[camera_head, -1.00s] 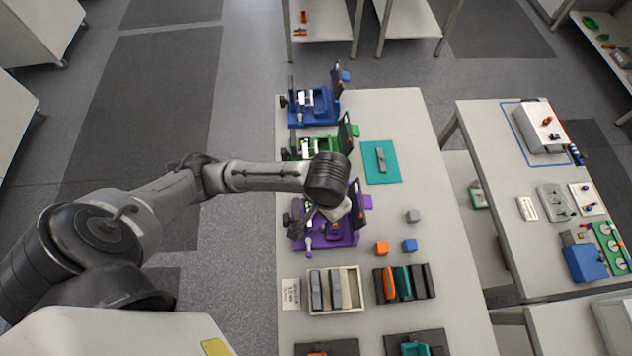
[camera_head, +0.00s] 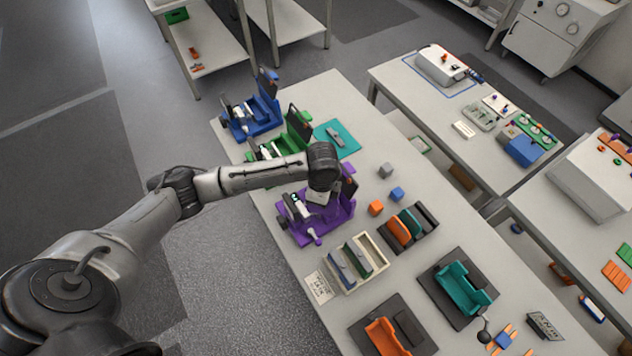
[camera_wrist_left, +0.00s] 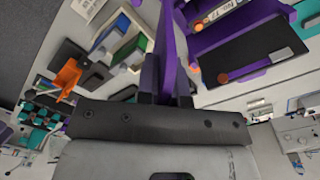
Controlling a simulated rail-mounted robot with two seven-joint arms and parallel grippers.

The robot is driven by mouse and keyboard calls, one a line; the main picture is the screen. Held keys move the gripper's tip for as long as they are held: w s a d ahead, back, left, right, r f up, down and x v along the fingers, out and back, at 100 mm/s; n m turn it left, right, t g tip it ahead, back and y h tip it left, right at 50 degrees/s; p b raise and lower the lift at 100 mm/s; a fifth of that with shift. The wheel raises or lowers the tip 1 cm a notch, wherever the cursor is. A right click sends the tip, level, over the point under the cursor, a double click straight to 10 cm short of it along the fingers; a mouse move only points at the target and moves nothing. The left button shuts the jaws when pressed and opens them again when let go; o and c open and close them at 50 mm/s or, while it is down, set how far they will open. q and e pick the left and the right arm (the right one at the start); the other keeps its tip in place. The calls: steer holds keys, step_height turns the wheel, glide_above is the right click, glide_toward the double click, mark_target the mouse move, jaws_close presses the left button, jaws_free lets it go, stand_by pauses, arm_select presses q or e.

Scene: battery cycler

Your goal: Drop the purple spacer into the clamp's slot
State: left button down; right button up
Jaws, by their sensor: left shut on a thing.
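The purple clamp (camera_head: 330,222) stands on the white table, the nearest in a row with the green clamp and the blue clamp. My left gripper (camera_head: 318,198) is over the purple clamp, and my wrist covers part of it. In the left wrist view, my left gripper (camera_wrist_left: 172,92) is shut on an upright purple plate, which looks like the purple spacer (camera_wrist_left: 170,50). Purple clamp parts (camera_wrist_left: 235,75) with a dark panel show close to its right. The slot is not clearly visible, and I cannot tell whether the spacer touches it. My right gripper is out of view.
The green clamp (camera_head: 270,150) and blue clamp (camera_head: 255,120) stand behind. A cream box (camera_head: 375,283) with upright plates and a dark rack (camera_head: 425,222) with orange and teal pieces are in front. Small orange (camera_head: 376,207) and blue (camera_head: 397,193) cubes lie right of the purple clamp.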

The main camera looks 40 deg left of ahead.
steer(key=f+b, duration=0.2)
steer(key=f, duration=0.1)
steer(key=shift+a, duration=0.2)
arm_select(q)
steer(key=w+a+f+m+b, duration=0.5)
steer(key=w+a+f+m, duration=0.1)
steer(key=f, duration=0.4)
steer(key=shift+a+f+m+b, duration=0.2)
steer(key=shift+a+m+b, duration=0.2)
steer(key=shift+m, duration=0.6)
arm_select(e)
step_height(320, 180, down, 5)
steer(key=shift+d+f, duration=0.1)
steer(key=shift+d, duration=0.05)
arm_select(q)
steer(key=shift+r, duration=0.1)
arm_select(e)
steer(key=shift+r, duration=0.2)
arm_select(q)
steer(key=shift+a+p, duration=0.1)
steer(key=shift+p, duration=0.45)
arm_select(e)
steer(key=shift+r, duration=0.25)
arm_select(q)
steer(key=shift+f, duration=0.25)
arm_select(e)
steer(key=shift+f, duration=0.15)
